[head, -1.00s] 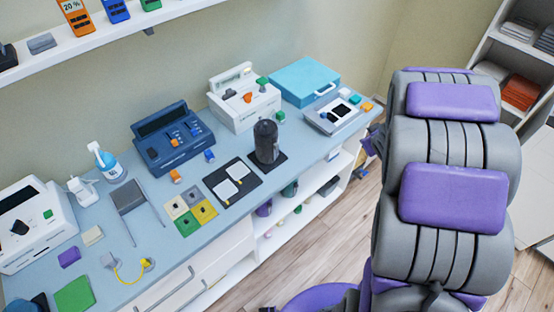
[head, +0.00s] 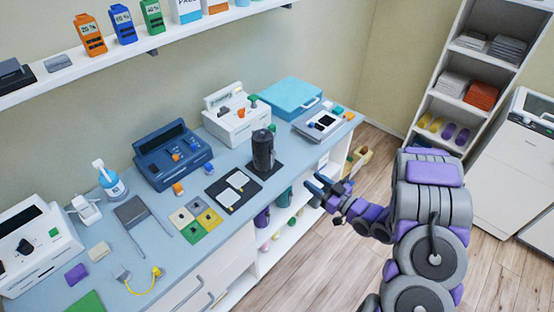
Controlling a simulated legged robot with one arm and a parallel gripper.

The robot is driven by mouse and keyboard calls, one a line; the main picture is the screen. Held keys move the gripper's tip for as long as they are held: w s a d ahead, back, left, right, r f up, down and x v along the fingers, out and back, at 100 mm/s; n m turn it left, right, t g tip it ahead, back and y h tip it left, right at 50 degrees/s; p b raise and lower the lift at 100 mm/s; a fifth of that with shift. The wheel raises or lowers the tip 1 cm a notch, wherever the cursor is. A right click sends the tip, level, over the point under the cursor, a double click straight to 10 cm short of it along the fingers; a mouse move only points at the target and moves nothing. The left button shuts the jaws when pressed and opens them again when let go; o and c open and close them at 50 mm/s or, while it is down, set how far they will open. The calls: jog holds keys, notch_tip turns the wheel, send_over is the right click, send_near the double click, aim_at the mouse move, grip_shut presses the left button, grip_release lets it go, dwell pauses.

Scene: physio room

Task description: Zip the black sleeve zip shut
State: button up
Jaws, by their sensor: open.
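A black upright cylinder (head: 263,150), which looks like the sleeve, stands on a dark base plate (head: 267,169) on the blue-grey counter. Its zip and pull are too small to make out. My gripper (head: 316,190) is in front of the counter's front edge, to the right of and below the sleeve in the picture. It is open and empty, with its dark fingers pointing left toward the counter. A clear gap lies between it and the sleeve.
A black board with two white pads (head: 232,190) lies left of the sleeve. A white device (head: 240,118) and a blue device (head: 172,153) stand behind. A grey device (head: 322,123) and a turquoise case (head: 291,98) are to the right. The floor in front is clear.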

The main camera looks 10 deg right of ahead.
aim_at(275, 153)
jog(key=b+x, duration=0.2)
jog(key=x, duration=1.5)
jog(key=shift+w+a, duration=0.1)
jog(key=shift+a, duration=0.05)
grip_shut()
jog(key=shift+f, duration=0.1)
